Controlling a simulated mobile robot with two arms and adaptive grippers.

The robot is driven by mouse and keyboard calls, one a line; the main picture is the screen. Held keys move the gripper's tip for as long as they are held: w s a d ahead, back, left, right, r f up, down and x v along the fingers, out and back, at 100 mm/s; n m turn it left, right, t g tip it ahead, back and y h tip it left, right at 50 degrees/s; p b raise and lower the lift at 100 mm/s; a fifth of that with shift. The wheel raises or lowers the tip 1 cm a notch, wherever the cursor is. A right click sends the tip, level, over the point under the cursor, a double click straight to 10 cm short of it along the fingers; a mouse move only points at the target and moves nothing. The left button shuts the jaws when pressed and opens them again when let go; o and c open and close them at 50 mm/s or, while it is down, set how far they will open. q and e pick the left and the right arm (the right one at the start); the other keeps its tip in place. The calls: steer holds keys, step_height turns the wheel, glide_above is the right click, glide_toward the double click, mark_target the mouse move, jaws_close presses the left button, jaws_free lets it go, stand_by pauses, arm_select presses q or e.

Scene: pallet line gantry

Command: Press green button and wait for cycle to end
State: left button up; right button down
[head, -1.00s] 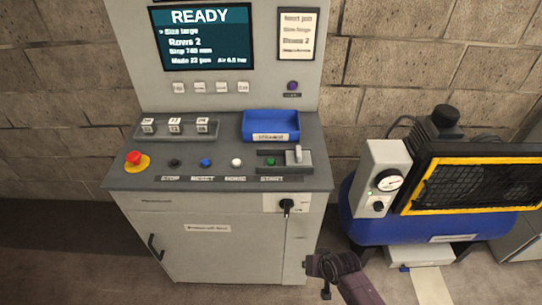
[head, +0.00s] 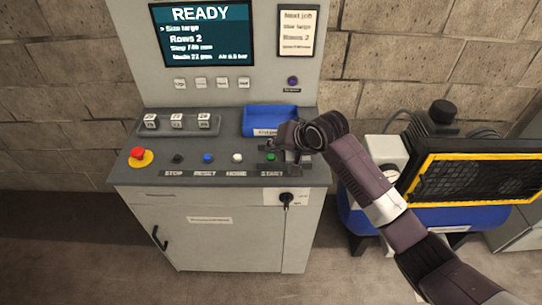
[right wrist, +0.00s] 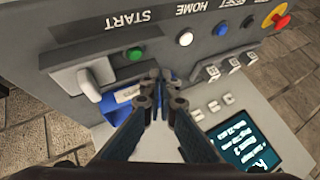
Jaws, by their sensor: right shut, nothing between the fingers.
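The green button (head: 270,157) sits above the START label at the right end of the button row. It also shows in the right wrist view (right wrist: 134,54), uncovered. My right gripper (head: 284,138) is shut and empty, over the right part of the console near the green button. In the right wrist view its closed fingertips (right wrist: 161,80) are beside the button, with a gap in the picture; I cannot tell their height. The screen (head: 202,35) reads READY, size large, rows 2. My left gripper is not in view.
A grey lever block (right wrist: 88,78) stands beside the green button. White (head: 237,158), blue (head: 208,158) and black (head: 178,158) buttons and a red mushroom button (head: 138,153) lie left. A blue tray (head: 262,117) is behind. A compressor (head: 470,180) stands right.

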steer(key=shift+m, duration=0.4)
steer(key=w+r, duration=0.3)
steer(key=w, duration=0.1)
steer(key=shift+d+r, duration=0.1)
steer(key=shift+r, duration=0.25)
steer(key=shift+f, duration=0.1)
steer(key=b, duration=0.8)
glide_above(273, 157)
step_height(273, 157, down, 8)
steer(key=shift+s+r, duration=0.15)
steer(key=shift+r, duration=0.1)
steer(key=shift+f, duration=0.6)
steer(key=shift+f, duration=0.1)
steer(key=shift+f, duration=0.25)
